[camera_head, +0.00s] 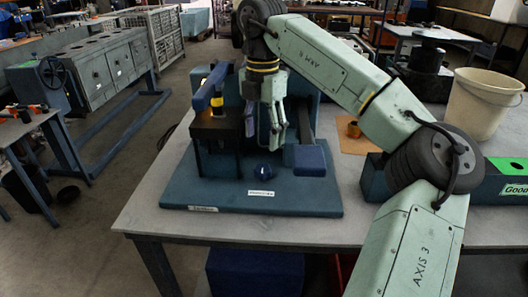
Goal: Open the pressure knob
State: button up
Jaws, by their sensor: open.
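A dark blue test stand (230,205) sits on the grey workbench, with a white label on the front of its base. A small round blue knob (264,171) stands on the base behind that label; I take it as the pressure knob. My gripper (267,136) points down above and just behind the knob in the picture. Its pale green fingers are apart with nothing visible between them. The fingertips appear clear of the knob, though the depth gap is hard to judge. The knob's turned position cannot be read.
A blue lever (212,87) rises on the stand's left, and a blue block (309,160) sits right of the knob. A cream bucket (484,102) and a dark box with a green top (508,166) stand at the right. The bench's front left (150,207) is clear.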

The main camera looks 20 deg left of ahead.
aim_at(263, 168)
notch_tip(263, 168, down, 11)
jog(key=p, duration=0.2)
jog(key=shift+w+r+p, duration=0.15)
jog(key=shift+p, duration=0.2)
jog(key=c, duration=1.1)
jog(key=shift+c, duration=0.2)
